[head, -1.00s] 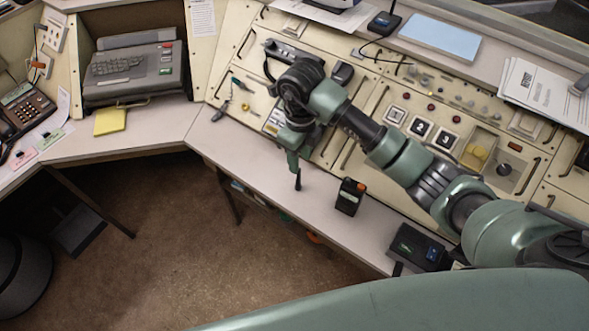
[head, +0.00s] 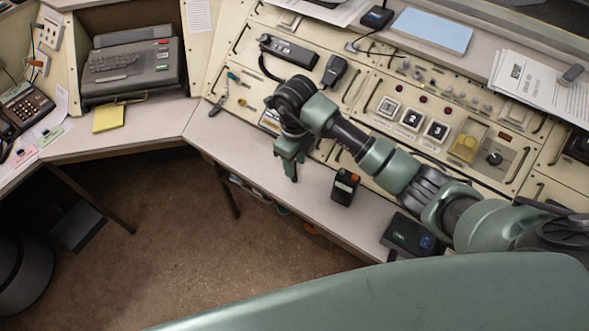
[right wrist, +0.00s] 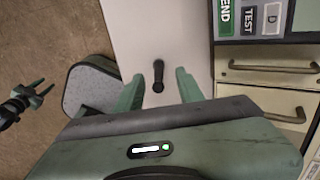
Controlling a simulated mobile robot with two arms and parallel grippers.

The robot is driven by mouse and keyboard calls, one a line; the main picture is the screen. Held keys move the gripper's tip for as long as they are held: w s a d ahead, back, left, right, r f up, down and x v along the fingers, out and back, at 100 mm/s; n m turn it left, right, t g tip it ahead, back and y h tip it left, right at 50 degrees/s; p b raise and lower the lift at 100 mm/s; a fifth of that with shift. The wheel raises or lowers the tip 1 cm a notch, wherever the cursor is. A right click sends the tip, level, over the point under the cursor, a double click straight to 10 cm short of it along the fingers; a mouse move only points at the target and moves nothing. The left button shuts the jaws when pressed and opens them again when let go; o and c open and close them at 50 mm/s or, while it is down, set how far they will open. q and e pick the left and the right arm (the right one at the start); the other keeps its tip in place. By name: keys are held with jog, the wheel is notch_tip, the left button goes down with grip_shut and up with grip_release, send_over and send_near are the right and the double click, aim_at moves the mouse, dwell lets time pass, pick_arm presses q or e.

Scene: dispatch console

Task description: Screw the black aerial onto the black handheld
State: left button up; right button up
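The black handheld (head: 344,187) stands on the light desk in the head view, with an orange knob on top. My right gripper (head: 288,163) is over the desk to the left of the handheld, apart from it. In the right wrist view this gripper (right wrist: 160,84) is open. A short black piece, seemingly the aerial (right wrist: 158,76), shows between its fingertips with gaps on both sides; I cannot tell whether it stands or lies. The aerial is not clear in the head view. My left gripper (right wrist: 36,95) shows at the far left of the right wrist view, apparently open and empty.
A dark charger-like box (head: 412,236) sits on the desk right of the handheld. The sloped console panel (head: 375,150) with buttons and handles rises behind. The desk's front edge (head: 270,208) is close to the right gripper. A yellow pad (head: 109,117) lies at left.

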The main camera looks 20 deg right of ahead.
aim_at(295, 178)
notch_tip(295, 178, down, 2)
jog(key=shift+a+f, duration=0.15)
jog(key=shift+s+f, duration=0.1)
jog(key=shift+f, duration=0.2)
pick_arm(q)
jog(key=shift+s+r, duration=0.4)
jog(key=shift+r, duration=0.05)
pick_arm(e)
grip_shut()
jog(key=shift+r, duration=0.1)
